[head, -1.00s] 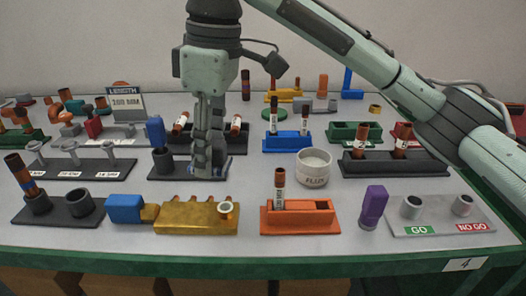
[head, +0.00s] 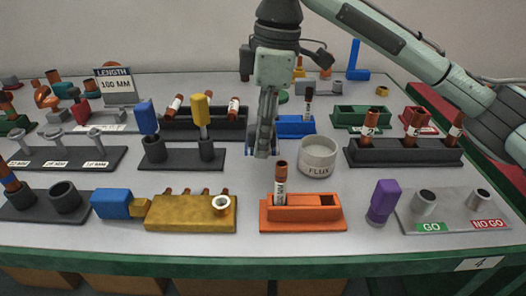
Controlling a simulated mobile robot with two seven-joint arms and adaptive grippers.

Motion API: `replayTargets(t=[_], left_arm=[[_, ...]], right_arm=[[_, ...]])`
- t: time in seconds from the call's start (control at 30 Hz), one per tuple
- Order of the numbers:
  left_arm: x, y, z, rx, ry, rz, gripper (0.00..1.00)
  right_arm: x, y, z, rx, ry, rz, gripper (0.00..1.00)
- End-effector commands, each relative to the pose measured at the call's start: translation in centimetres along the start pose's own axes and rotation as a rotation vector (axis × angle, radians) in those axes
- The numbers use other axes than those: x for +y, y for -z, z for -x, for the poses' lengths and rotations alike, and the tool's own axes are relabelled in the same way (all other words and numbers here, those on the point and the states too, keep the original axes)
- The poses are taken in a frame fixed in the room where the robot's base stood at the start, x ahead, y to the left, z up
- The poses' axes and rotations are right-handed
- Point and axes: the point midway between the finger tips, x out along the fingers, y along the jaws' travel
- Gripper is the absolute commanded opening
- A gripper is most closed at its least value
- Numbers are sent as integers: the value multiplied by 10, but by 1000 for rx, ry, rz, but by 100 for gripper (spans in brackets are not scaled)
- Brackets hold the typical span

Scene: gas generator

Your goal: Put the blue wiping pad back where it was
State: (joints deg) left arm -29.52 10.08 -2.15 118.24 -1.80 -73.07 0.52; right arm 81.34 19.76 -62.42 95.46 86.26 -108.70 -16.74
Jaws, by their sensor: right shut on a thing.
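My right gripper (head: 263,146) points straight down over the table, just right of the dark two-socket holder and left of the white flux cup. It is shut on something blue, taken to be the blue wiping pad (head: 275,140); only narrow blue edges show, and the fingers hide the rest. I cannot tell whether its lower end touches the table. My left gripper is not in view.
The dark holder (head: 180,158) bears a blue-handled tool (head: 146,115) and a yellow-handled tool (head: 201,108). The flux cup (head: 318,158) stands close on the right. An orange rack (head: 320,222) and a gold block (head: 190,217) are in front. A blue rack (head: 297,127) is behind.

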Motion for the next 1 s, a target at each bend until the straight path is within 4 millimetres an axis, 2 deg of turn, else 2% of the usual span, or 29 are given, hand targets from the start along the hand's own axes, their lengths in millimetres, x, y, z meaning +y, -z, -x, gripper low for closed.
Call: replayTargets(t=[0.33,0.73,0.77,0.9,1.0], left_arm=[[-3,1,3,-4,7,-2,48],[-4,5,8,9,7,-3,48],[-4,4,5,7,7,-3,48],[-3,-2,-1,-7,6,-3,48],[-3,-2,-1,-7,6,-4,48]], right_arm=[[0,-6,-39,0,1,0,11],[0,-6,-42,1,2,0,11],[0,-6,-43,1,1,0,39],[0,-6,-43,1,1,0,56],[0,-6,-43,0,1,0,58]])
